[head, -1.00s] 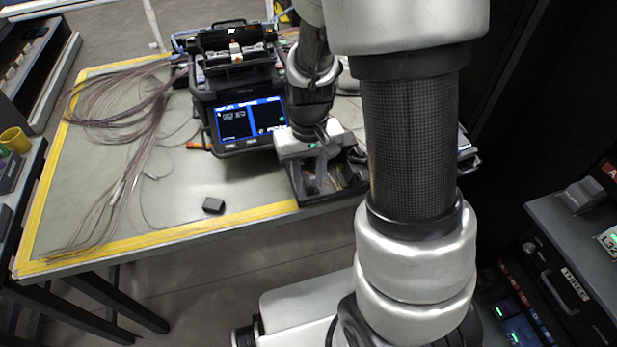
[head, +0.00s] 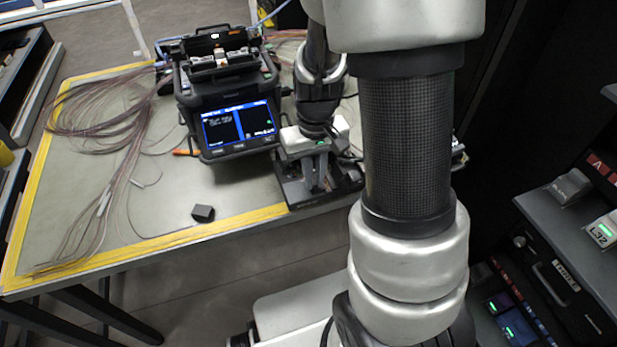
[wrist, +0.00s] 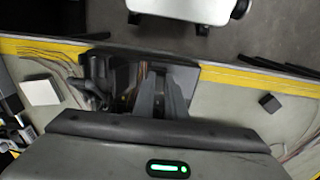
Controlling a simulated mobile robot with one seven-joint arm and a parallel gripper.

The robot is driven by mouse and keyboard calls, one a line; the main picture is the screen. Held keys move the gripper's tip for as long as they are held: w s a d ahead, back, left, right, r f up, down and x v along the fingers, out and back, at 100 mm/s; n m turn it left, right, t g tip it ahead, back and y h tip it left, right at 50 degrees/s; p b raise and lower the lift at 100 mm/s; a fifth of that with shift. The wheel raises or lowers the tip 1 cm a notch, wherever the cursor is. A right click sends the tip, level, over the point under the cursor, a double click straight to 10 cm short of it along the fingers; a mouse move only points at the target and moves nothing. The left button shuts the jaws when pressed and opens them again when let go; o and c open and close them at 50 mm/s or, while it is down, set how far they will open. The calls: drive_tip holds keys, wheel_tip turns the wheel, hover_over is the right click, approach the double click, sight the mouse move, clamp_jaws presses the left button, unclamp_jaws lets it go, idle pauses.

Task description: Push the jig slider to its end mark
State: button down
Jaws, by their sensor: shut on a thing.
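The jig (head: 345,183) is a dark block at the table's front edge, to the right of the fusion splicer. It also shows at the top middle of the wrist view (wrist: 182,75). My gripper (head: 320,185) points down into the jig. In the wrist view its grey fingers (wrist: 160,105) are close together within the jig's dark frame. They are shut on a small part there, which I take to be the jig slider. The fingers hide most of that part, and I cannot make out the end mark.
The fusion splicer (head: 228,105) with its lit screen stands close left of my gripper. Thin fibres (head: 95,140) spread over the table's left side. A small dark block (head: 203,213) lies near the yellow front edge. The mat between is mostly clear.

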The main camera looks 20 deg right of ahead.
sight(316, 182)
drive_tip(key=shift+d, duration=0.2)
drive_tip(key=c, duration=1.8)
unclamp_jaws()
drive_tip(key=shift+d, duration=0.1)
drive_tip(key=shift+o, duration=0.2)
wheel_tip(316, 182, up, 17)
drive_tip(key=p, duration=0.4)
drive_tip(key=shift+r, duration=0.2)
drive_tip(key=s+a+r+t, duration=0.5)
drive_tip(key=s+r+t, duration=0.1)
drive_tip(key=s+r, duration=0.45)
wheel_tip(316, 182, up, 12)
drive_tip(key=s+p, duration=0.1)
drive_tip(key=p, duration=1.2)
drive_tip(key=shift+d, duration=0.15)
